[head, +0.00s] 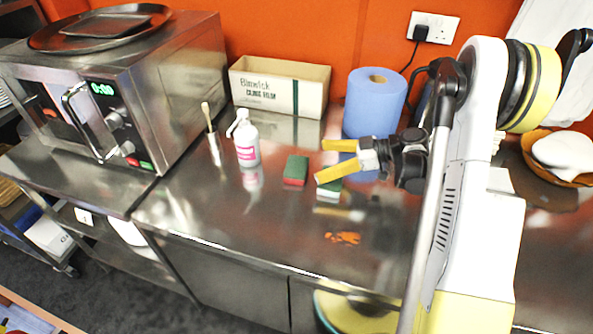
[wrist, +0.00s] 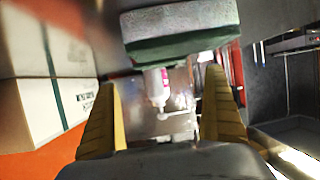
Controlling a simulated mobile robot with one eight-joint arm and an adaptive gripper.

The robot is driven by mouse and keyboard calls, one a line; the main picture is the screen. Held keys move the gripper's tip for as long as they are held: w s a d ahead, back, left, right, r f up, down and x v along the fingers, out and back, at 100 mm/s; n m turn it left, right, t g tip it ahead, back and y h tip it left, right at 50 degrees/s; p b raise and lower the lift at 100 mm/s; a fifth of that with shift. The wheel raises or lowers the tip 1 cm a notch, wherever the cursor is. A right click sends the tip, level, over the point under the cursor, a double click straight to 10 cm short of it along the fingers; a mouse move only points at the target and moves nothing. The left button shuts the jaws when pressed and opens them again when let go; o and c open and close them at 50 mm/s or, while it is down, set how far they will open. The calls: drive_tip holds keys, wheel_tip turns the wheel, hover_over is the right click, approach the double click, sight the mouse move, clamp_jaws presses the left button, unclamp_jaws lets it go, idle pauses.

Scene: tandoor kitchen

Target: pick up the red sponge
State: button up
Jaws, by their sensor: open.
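The red sponge (head: 295,170), red below with a dark green top, lies on the steel counter in the head view. A second sponge (head: 328,190), pale with a green top, lies just right of it, partly hidden behind my lower finger. My gripper (head: 321,162) has two yellow fingers spread apart, pointing left, with nothing between them. It looks to be above the counter beside both sponges. In the wrist view, a pale and green sponge (wrist: 180,30) fills the top, beyond the open fingers (wrist: 160,82). I cannot make out the red sponge there.
A cardboard box (head: 279,86) and a blue paper roll (head: 374,105) stand behind. A microwave (head: 165,80) is at left. The front counter is mostly clear, with an orange patch (head: 342,238).

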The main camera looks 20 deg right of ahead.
sight(297, 166)
drive_tip(key=b+x, duration=0.3)
drive_tip(key=x, duration=0.5)
drive_tip(key=shift+s+f, duration=0.15)
drive_tip(key=shift+f, duration=0.05)
drive_tip(key=c, duration=0.6)
